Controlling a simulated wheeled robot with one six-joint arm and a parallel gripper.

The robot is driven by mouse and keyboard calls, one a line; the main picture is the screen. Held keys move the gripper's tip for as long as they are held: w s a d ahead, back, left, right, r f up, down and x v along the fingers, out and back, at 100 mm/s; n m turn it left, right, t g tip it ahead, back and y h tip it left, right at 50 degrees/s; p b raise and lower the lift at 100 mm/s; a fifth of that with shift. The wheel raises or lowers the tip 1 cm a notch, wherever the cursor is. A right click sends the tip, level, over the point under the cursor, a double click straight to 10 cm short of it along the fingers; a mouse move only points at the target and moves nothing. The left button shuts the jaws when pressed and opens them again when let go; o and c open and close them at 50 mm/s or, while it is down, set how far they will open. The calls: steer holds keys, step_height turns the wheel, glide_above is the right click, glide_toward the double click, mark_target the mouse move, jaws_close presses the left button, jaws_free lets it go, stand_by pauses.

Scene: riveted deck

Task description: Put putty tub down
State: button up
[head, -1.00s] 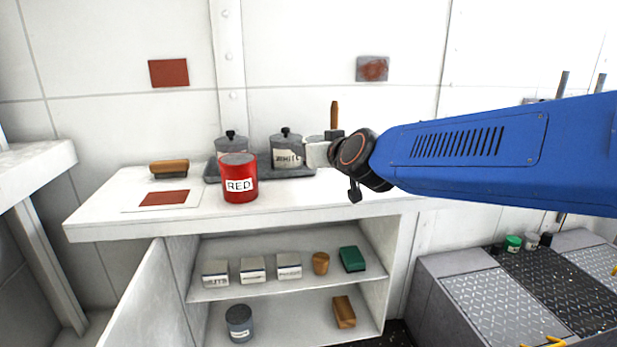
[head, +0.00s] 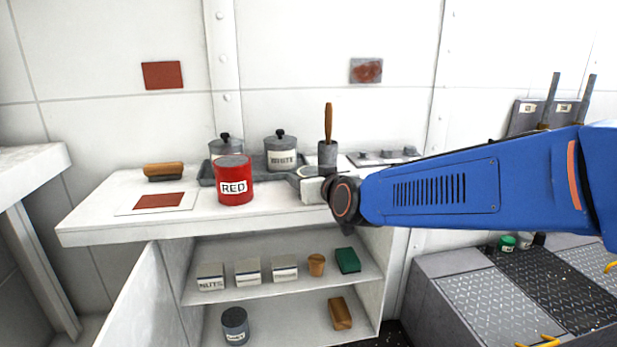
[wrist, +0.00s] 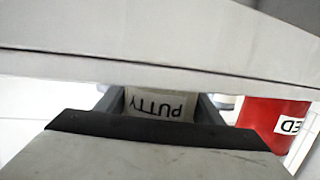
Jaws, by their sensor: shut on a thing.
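The putty tub shows in the wrist view as a pale label reading PUTTY, upside down in the picture (wrist: 160,104), between the two dark fingers. My gripper (wrist: 158,108) is shut on it. In the head view my gripper (head: 302,184) is low over the right part of the white counter (head: 270,203), right of the red can. A grey rounded edge, apparently the tub (head: 303,171), shows just behind the gripper. The rest of the tub is hidden. I cannot tell whether its base touches the counter.
The red can (head: 235,184) stands left of my gripper. A dark tray (head: 207,174) behind holds lidded pots, one the white-labelled pot (head: 281,155). A grey cup with a brush (head: 327,153) stands close behind my gripper. A brush (head: 164,170) and colour card (head: 158,202) lie left.

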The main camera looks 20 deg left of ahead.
steer(key=shift+f, duration=0.1)
steer(key=o, duration=1.3)
steer(key=shift+s+d+r, duration=0.2)
steer(key=shift+s+d, duration=0.1)
steer(key=v, duration=1.1)
steer(key=shift+s, duration=0.1)
